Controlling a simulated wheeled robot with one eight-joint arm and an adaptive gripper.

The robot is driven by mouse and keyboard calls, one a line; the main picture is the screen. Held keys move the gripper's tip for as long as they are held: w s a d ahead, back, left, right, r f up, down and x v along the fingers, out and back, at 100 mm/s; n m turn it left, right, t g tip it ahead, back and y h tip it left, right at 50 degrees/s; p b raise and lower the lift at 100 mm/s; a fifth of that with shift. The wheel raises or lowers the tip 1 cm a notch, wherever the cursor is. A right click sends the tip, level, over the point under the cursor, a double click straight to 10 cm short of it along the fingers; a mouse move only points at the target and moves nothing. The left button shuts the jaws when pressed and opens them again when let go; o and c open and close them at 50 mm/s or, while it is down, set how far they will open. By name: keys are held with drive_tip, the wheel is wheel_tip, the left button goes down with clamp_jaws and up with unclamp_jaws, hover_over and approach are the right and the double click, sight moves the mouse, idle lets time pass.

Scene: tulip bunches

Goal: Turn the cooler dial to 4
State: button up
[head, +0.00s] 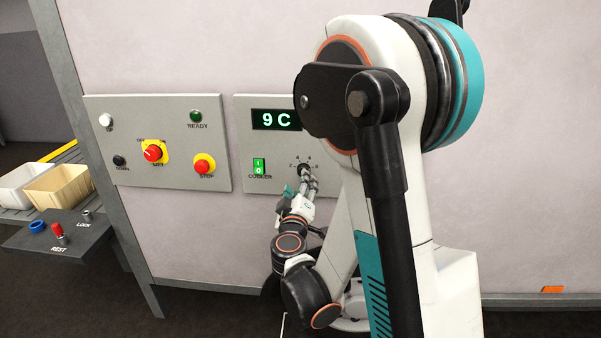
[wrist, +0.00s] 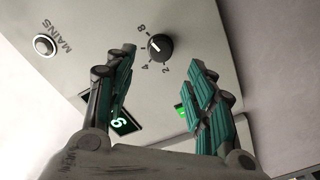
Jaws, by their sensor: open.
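The cooler dial (wrist: 160,47) is a small round black knob on a grey panel, with a white pointer mark. In the wrist view the mark points to the upper left, roughly toward the side of the 8; the exact setting is hard to tell. The 2, 4 and 8 show there, while the 6 seems hidden by a finger. My gripper (wrist: 163,57) is open and empty, its fingers to either side of the dial in the picture. I cannot tell whether the tips reach it. In the head view my gripper (head: 309,182) is just below the dial (head: 303,169).
The cooler panel (head: 243,143) has a green display (head: 277,120) reading 9 C and a green rocker switch (head: 259,167). The lift panel (head: 108,169) to the left has a red knob (head: 153,153) and a red stop button (head: 204,164). My arm hides the cooler panel's right part.

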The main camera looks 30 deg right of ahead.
drive_tip(key=b+x, duration=0.1)
drive_tip(key=x, duration=0.6)
drive_tip(key=shift+d, duration=0.15)
drive_tip(key=shift+c, duration=0.4)
drive_tip(key=c, duration=1)
